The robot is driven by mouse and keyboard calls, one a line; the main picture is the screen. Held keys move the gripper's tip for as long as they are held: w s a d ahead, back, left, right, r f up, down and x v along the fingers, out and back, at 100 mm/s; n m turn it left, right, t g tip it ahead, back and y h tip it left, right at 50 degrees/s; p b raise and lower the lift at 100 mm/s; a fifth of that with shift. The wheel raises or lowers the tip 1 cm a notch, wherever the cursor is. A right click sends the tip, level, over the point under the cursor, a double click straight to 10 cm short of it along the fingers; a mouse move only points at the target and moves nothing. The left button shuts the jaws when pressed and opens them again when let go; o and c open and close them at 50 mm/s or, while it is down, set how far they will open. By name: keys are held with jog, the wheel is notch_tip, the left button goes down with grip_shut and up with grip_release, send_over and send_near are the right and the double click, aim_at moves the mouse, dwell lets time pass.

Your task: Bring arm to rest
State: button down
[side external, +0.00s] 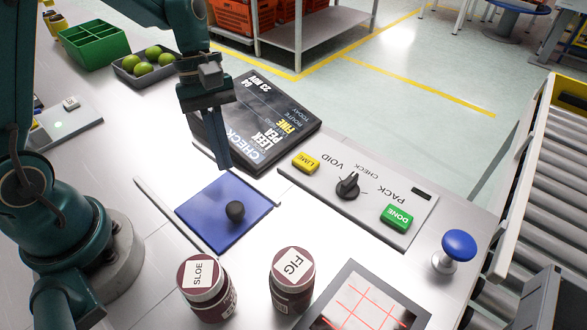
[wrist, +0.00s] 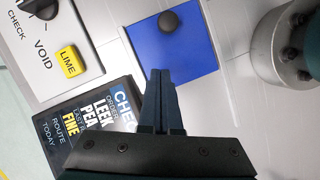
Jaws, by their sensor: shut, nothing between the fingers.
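My gripper (side external: 223,152) hangs from the teal arm above the bench, between the dark display panel and the blue square plate. Its fingers are together and hold nothing. In the wrist view my gripper (wrist: 161,75) points toward the blue plate (wrist: 185,58), with its fingertips overlapping the plate's near edge in the picture. The blue plate (side external: 205,222) lies on the bench with a round black knob (side external: 235,211) on it. The knob also shows in the wrist view (wrist: 168,22). How high the fingertips are above the bench I cannot tell.
The display panel (side external: 270,135) and the control panel (side external: 330,203) with dial and buttons lie to the right. Two jars, SLOE (side external: 205,303) and FIG (side external: 289,291), stand in front. A tray of green fruit (side external: 132,80) is at the back. A blue mushroom button (side external: 459,245) stands at right.

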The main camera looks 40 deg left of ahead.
notch_tip(320, 180, up, 10)
jog(key=r+m+t, duration=0.1)
jog(key=s+m+t+y, duration=0.3)
jog(key=s+m+t, duration=0.3)
jog(key=m, duration=0.5)
jog(key=shift+s+d+f+m+y, duration=0.15)
jog(key=shift+s+f+m+y, duration=0.25)
jog(key=shift+s, duration=0.75)
